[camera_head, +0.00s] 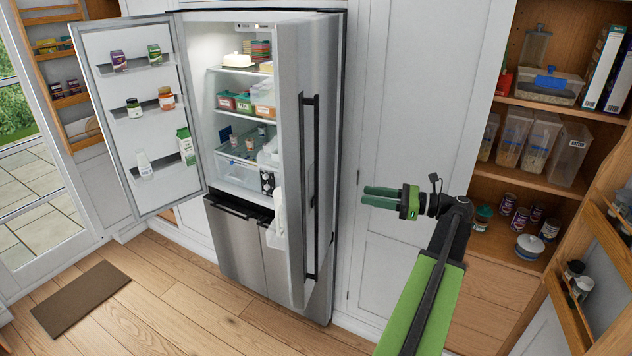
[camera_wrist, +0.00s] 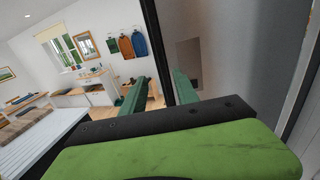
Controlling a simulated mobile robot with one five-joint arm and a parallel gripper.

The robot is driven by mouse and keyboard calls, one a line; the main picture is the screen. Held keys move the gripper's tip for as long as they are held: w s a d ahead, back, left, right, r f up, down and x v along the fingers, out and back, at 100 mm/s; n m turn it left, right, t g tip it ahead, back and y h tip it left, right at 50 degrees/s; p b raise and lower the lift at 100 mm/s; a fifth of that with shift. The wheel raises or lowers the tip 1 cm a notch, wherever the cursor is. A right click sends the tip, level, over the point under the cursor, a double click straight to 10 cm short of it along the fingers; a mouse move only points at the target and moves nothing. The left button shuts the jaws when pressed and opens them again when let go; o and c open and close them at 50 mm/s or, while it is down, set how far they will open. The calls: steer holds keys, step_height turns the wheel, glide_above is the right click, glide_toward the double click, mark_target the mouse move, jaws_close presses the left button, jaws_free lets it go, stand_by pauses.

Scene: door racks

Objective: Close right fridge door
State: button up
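The right fridge door (camera_head: 292,165) stands partly open in the head view, its steel outer face with a long black vertical handle (camera_head: 313,190) turned toward the right. My gripper (camera_head: 366,196) is to the right of this handle, apart from it in the picture, with its green fingers pointing left. In the wrist view the two fingers of my gripper (camera_wrist: 159,78) are spread with nothing clearly held between them. A grey metal surface (camera_wrist: 235,60) with a dark vertical bar (camera_wrist: 170,45) lies ahead and right there; whether the bar is the handle or an edge I cannot tell.
The left fridge door (camera_head: 135,115) is wide open, with bottles on its racks. The fridge interior (camera_head: 240,110) holds food and boxes. A tall white cabinet panel (camera_head: 410,110) stands behind my gripper. Open wooden pantry shelves (camera_head: 525,185) are at the right. The wooden floor before the fridge is clear.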

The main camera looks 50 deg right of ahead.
mark_target(318, 188)
steer(key=x, duration=1.6)
steer(key=shift+w, duration=0.25)
steer(key=shift+c, duration=0.5)
jaws_close()
steer(key=shift+a, duration=0.5)
steer(key=shift+w+d+f, duration=0.1)
steer(key=shift+d, duration=0.25)
